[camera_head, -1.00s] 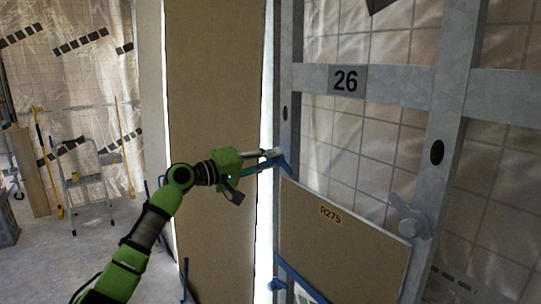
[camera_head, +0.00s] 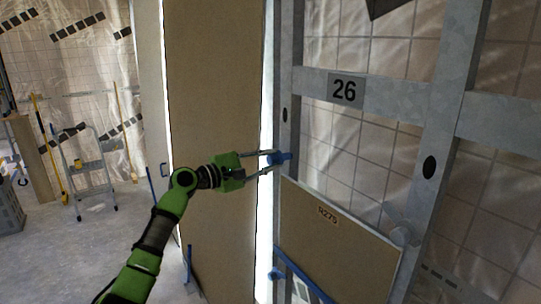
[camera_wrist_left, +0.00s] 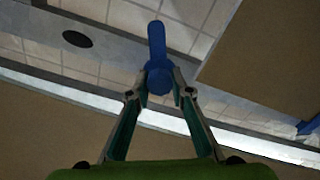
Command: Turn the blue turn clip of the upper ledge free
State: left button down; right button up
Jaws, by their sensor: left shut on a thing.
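The blue turn clip (camera_head: 284,157) sits on the grey upright just above the top left corner of the board marked R275 (camera_head: 340,240). Its arm lies about level in the head view, pointing right. My left gripper (camera_head: 274,160) is shut on the clip, one finger above and one below. In the left wrist view the fingers hold the clip's round hub, and its blue arm (camera_wrist_left: 156,38) sticks out beyond them, clear of the board (camera_wrist_left: 275,50). My right gripper is not in view.
A blue ledge (camera_head: 302,273) runs under the board, with another blue clip (camera_head: 275,273) at its left. A tall brown panel (camera_head: 215,90) stands close behind my left arm. A stepladder (camera_head: 88,170) is far left.

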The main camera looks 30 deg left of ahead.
pick_arm(q)
jog(key=shift+n, duration=0.7)
jog(key=c, duration=1.8)
grip_release()
jog(key=v, duration=1.2)
jog(key=shift+a+f, duration=0.1)
jog(key=shift+f, duration=0.05)
